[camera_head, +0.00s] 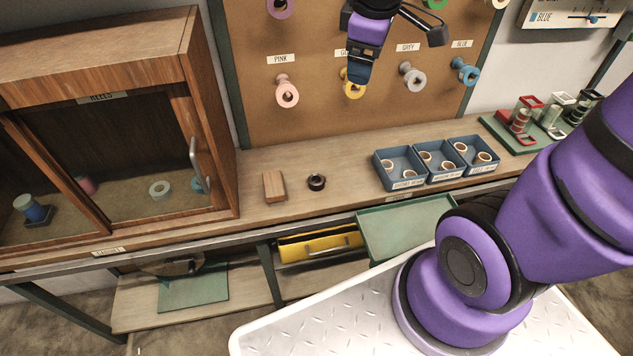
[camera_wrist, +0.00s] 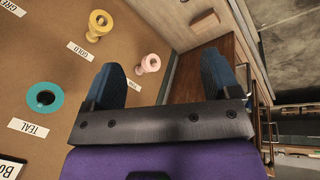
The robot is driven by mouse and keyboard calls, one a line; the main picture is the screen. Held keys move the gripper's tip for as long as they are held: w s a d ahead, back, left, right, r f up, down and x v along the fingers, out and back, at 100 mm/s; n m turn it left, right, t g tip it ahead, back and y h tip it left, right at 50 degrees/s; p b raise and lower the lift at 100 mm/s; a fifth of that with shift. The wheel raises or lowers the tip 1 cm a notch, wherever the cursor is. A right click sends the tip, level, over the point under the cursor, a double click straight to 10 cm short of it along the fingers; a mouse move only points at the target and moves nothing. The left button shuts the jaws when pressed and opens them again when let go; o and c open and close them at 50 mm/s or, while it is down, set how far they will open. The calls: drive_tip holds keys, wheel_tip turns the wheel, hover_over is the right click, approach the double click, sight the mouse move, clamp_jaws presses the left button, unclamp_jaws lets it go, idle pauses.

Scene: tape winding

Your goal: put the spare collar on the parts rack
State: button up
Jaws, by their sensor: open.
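A small black ring (camera_head: 316,182), probably the spare collar, lies flat on the wooden bench, right of a wooden block (camera_head: 274,186). No label names the parts rack. A green stand (camera_head: 517,138) with red, white and dark holders at the bench's right end may be it, but I cannot tell. My gripper (camera_head: 357,82) is up in front of the brown pegboard, by the gold spool, well above the black ring. In the wrist view my gripper (camera_wrist: 156,66) has its two blue fingers wide apart with nothing between them.
Three blue bins (camera_head: 383,178) holding pale rings stand on the bench. A wooden glass-door cabinet (camera_head: 215,130) stands at the left. The pegboard carries a pink spool (camera_head: 287,92) and a gold spool (camera_wrist: 97,27).

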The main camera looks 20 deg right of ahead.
drive_tip(key=w+f+n+g, duration=0.2)
drive_tip(key=w+f+n, duration=0.65)
drive_tip(key=f, duration=0.45)
drive_tip(key=n+g+y, duration=0.1)
drive_tip(key=n+y, duration=0.1)
drive_tip(key=n, duration=0.5)
hover_over(316, 179)
wheel_tip(316, 179, down, 18)
wheel_tip(316, 179, down, 10)
drive_tip(key=shift+d+f, duration=0.1)
drive_tip(key=shift+f, duration=0.05)
drive_tip(key=c, duration=1.1)
